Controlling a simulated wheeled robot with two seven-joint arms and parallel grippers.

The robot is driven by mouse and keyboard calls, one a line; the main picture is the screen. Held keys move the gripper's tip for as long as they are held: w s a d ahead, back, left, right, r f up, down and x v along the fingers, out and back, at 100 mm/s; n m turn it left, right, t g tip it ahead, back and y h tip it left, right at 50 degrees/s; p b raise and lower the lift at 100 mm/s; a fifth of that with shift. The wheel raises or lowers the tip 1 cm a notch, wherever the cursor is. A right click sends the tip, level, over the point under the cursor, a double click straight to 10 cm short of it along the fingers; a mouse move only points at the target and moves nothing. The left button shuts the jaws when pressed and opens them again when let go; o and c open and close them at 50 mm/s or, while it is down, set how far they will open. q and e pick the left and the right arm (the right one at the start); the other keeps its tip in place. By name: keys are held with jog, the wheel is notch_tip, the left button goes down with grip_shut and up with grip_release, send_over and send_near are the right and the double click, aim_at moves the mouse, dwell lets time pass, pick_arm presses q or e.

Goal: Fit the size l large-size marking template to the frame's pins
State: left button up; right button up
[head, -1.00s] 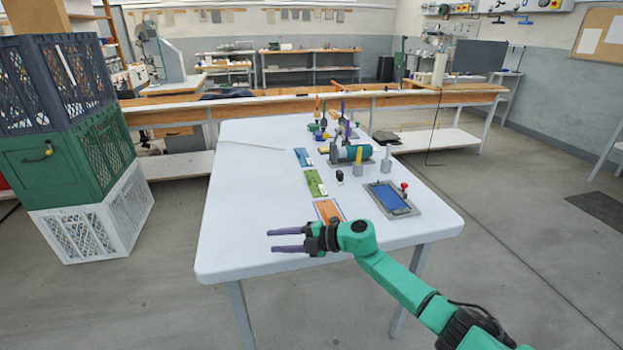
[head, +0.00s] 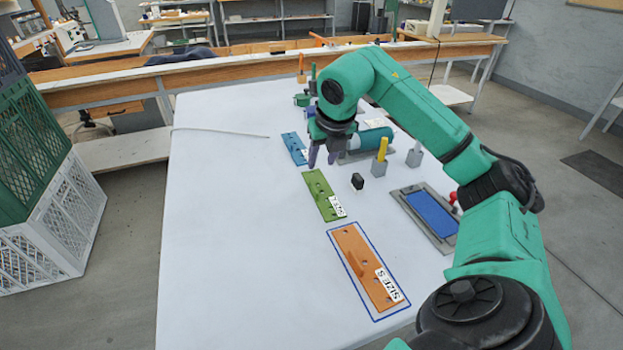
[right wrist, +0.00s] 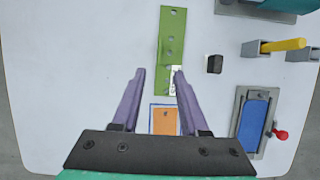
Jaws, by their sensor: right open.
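Three flat templates lie in a row on the white table. The orange one (head: 352,250) is nearest, marked SIZE S, inside a blue outline. The green one (head: 319,186) lies beyond it, its label too small to read surely. The blue one (head: 291,144) is farthest, its label partly hidden by my right gripper. My right gripper (head: 322,160) points down, open and empty, near the gap between the blue and green templates. In the right wrist view, its fingers (right wrist: 159,74) show around the green template's near end (right wrist: 170,55). A grey frame with a blue panel (head: 408,203) lies right; its pins are not discernible. My left gripper is not in view.
A small black block (head: 357,181), a grey holder with a yellow handle (head: 381,158) and a teal cylinder (head: 375,139) stand right of the templates. A red knob (right wrist: 282,135) is beside the frame. The table's left side (head: 220,230) is mostly clear.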

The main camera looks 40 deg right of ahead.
send_near(314, 188)
jog(key=f, duration=0.1)
jog(key=p+x, duration=0.1)
jog(key=x, duration=0.7)
jog(key=shift+w+d+f+p, duration=0.15)
jog(key=shift+w+d+p, duration=0.05)
jog(key=shift+w+p, duration=0.1)
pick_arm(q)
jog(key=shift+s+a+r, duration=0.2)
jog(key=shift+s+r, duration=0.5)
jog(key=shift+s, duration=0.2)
pick_arm(e)
jog(key=shift+s, duration=0.1)
grip_shut()
